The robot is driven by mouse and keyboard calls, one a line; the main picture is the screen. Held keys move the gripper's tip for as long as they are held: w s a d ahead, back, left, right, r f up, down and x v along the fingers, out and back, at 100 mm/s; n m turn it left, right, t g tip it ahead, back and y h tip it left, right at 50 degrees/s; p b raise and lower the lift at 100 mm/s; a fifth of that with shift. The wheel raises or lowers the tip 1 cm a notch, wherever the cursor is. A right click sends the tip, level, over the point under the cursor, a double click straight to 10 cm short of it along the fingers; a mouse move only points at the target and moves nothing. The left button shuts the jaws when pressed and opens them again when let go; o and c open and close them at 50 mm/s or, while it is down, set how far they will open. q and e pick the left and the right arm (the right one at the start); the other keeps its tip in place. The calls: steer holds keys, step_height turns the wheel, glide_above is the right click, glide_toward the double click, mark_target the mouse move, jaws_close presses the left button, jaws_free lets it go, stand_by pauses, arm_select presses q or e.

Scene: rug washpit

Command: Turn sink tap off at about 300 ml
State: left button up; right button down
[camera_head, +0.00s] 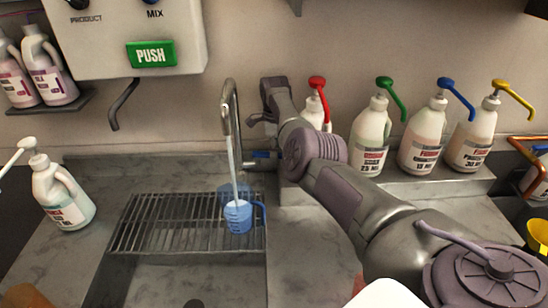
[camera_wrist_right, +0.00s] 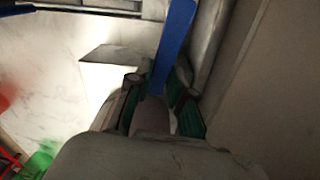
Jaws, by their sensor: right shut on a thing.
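The metal sink tap (camera_head: 229,108) stands at the back of the sink. Water (camera_head: 233,165) runs from its spout down into a blue measuring jug (camera_head: 238,217) on the wire rack. The jug's marks and water level are too small to read. The tap's blue lever (camera_head: 259,154) shows low beside the tap. My right gripper (camera_head: 257,119) is at the tap's right side, partly hidden by its own wrist. In the right wrist view, the gripper (camera_wrist_right: 158,92) is shut on the long blue lever (camera_wrist_right: 175,42). My left gripper is out of view.
The wire rack (camera_head: 150,222) spans the sink's back. Pump bottles with red (camera_head: 317,84), green (camera_head: 391,98), blue (camera_head: 457,99) and yellow (camera_head: 512,98) tops stand on a ledge at the right, close behind my arm. A white dispenser box (camera_head: 100,35) hangs at upper left.

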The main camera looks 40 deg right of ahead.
steer(key=shift+w+d+f+n+b, duration=0.15)
steer(key=shift+w+f+n+b, duration=0.1)
steer(key=shift+n+b, duration=0.2)
steer(key=shift+r+n+p, duration=0.25)
steer(key=shift+r+p, duration=0.05)
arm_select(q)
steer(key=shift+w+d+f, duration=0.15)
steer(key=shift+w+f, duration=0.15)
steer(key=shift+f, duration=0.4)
arm_select(e)
steer(key=shift+w+d+n, duration=0.2)
steer(key=shift+n, duration=0.1)
steer(key=c, duration=1)
jaws_free()
step_height(320, 180, up, 12)
steer(key=shift+f, duration=0.1)
